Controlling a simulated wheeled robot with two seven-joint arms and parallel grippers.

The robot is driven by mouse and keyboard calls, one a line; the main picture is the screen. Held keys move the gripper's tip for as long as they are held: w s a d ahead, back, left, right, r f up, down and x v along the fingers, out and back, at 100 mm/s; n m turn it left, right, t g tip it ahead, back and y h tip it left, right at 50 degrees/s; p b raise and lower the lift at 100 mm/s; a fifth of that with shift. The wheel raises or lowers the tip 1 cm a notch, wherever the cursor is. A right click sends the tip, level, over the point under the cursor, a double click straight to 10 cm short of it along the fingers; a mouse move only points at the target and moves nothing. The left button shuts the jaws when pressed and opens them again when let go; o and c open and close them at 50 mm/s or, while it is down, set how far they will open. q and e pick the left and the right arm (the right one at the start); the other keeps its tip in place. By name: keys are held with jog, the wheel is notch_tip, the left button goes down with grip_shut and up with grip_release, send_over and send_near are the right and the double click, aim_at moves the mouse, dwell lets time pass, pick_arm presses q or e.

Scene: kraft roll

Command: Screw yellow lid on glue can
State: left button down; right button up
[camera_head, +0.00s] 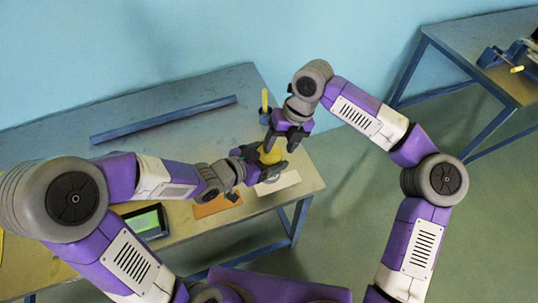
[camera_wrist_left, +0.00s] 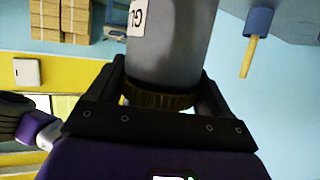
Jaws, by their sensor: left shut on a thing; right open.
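The yellow lid (camera_head: 270,154) shows between my grippers near the right end of the workbench. In the left wrist view it is a dark yellow ribbed ring (camera_wrist_left: 158,96) at the end of the grey glue can (camera_wrist_left: 170,45), in line with it. I cannot tell whether the threads are engaged. My left gripper (camera_head: 260,163) is shut on the lid, one finger on each side; its fingers also show in the left wrist view (camera_wrist_left: 160,92). My right gripper (camera_head: 284,142) is open just behind the lid. The can is mostly hidden in the head view.
A blue pot (camera_head: 265,116) with a yellow stick stands just behind my grippers. A white sheet (camera_head: 278,183) and an orange-brown piece (camera_head: 216,206) lie in front. A long blue bar (camera_head: 165,118) lies at the back. A green-screened device (camera_head: 146,221) sits left.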

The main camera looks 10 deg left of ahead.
jog(key=shift+f, duration=0.25)
grip_shut()
jog(key=shift+a, duration=0.1)
jog(key=shift+s, duration=0.15)
